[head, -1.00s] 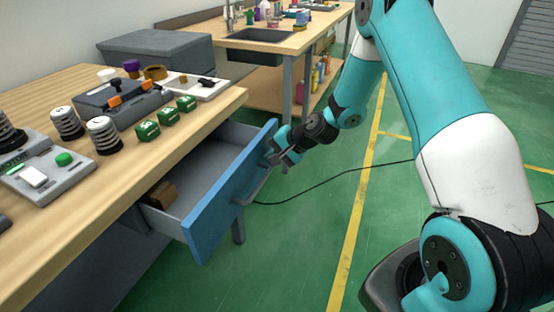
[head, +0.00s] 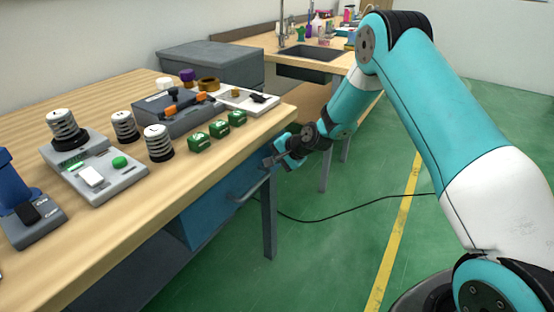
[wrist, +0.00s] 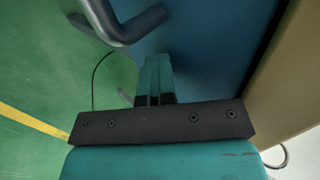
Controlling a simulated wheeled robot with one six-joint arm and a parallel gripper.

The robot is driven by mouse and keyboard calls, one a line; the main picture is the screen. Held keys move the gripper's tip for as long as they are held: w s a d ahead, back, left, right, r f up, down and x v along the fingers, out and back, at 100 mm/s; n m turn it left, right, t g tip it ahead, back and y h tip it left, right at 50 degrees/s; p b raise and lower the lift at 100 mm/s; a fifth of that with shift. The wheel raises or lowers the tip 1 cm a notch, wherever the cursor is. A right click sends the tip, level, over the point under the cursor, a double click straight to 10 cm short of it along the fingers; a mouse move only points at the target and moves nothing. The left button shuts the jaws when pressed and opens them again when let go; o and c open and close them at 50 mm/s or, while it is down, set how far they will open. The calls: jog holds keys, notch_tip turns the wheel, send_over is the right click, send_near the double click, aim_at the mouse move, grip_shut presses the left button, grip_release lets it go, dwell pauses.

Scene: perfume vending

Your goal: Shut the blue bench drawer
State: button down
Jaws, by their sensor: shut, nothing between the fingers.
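The blue drawer front (head: 215,195) now sits under the edge of the wooden bench top, and no drawer interior shows; it looks closed or nearly so. Its grey bar handle (head: 250,188) sticks out from the front. My gripper (head: 270,163) is shut and empty, at the right end of the drawer front, close to the handle. In the wrist view the shut fingers (wrist: 154,70) point at the blue front (wrist: 215,50), touching or very near it. The handle (wrist: 125,27) lies beside them at upper left, apart from the fingers.
The bench top (head: 110,235) holds several coils, green blocks (head: 218,129) and grey devices (head: 95,172) near its edge. A bench leg (head: 269,215) stands below my gripper. A cable lies on the green floor, which is open to the right. A sink bench (head: 305,55) stands behind.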

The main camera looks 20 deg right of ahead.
jog(key=shift+w+a+r, duration=0.1)
jog(key=shift+w, duration=0.1)
jog(key=s+d+f+p+v, duration=0.1)
jog(key=s+f+v, duration=0.1)
jog(key=v, duration=1.1)
jog(key=s+a+r+n+g+p, duration=0.25)
jog(key=s+a+r+n, duration=0.35)
jog(key=r, duration=0.4)
jog(key=s+a+r+n+g+p, duration=0.2)
jog(key=s+a+r+n+p, duration=0.2)
jog(key=s+a+r, duration=0.5)
jog(key=s+r+n+g+p, duration=0.1)
jog(key=s+r+n, duration=0.3)
jog(key=s, duration=0.4)
jog(key=s+r+n+g+h+p, duration=0.1)
jog(key=s+r+n+g+p, duration=0.1)
jog(key=s+r, duration=0.3)
jog(key=s+n+p, duration=0.1)
jog(key=s, duration=0.3)
jog(key=shift+s+a+r+n+p, duration=0.2)
jog(key=shift+a+r+n+p, duration=0.1)
jog(key=shift+a+r+n, duration=0.1)
